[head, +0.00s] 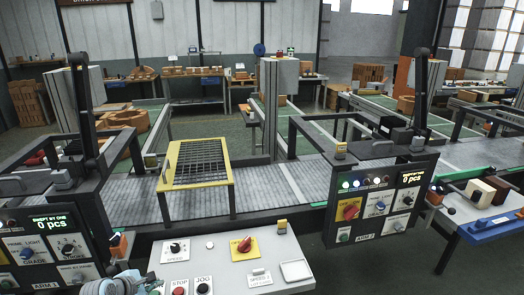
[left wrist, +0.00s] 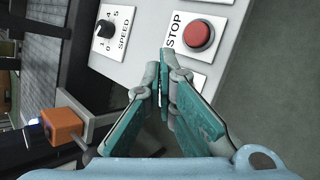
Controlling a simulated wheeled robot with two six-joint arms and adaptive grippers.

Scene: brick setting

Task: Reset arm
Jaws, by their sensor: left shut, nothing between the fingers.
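Two control panels labelled ARM stand by the conveyor. The left panel (head: 50,250) reads "SWEPT BY ONE 0 pcs" and has several knobs. Black upright arms (head: 420,90) rise above the frames. Between the panels is a pale console (head: 215,262) with a red knob, SPEED and JOG knobs and a red STOP button (left wrist: 197,34). My left gripper (left wrist: 162,70) is shut and empty just below the STOP button in the left wrist view. My right gripper is not in view.
A yellow-framed grate (head: 229,183) stands over the grey conveyor (head: 280,185). An orange box with a blue light (left wrist: 63,125) is left of my left gripper. A blue-edged table (head: 476,235) with blocks stands at the right.

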